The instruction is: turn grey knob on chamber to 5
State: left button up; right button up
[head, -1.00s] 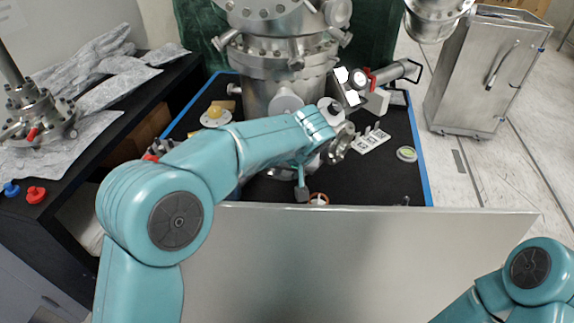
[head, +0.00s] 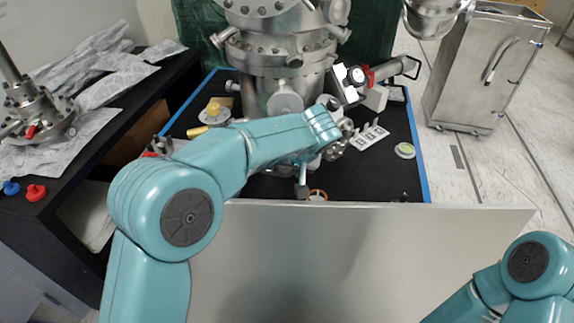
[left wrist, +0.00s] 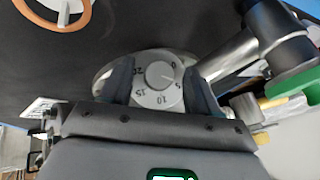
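The steel chamber (head: 275,58) stands upright at the back of the black table in the head view. In the left wrist view the grey knob (left wrist: 156,77) is a round dial marked 0, 5, 10, 15 and 20. Its 0 is at upper right, 5 at right and 10 near the bottom. My left gripper (left wrist: 160,88) has its dark fingers on both sides of the knob, apparently touching it. In the head view my left arm (head: 265,140) reaches over the table and hides the knob and fingers. My right arm (head: 535,270) is at lower right; its gripper is out of view.
A grey panel (head: 350,255) fills the lower middle. A white block with slots (head: 368,137), a roll of tape (head: 404,150) and a gauge (head: 357,76) are right of the chamber. An orange ring (left wrist: 60,12) lies on the table. A metal cabinet (head: 480,70) stands at right.

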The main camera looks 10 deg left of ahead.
pick_arm(q)
jog(key=p+v, duration=0.2)
jog(key=v, duration=1.4)
jog(key=shift+r, duration=0.15)
pick_arm(e)
jog(key=shift+r, duration=0.95)
pick_arm(q)
jog(key=shift+s+d, duration=0.1)
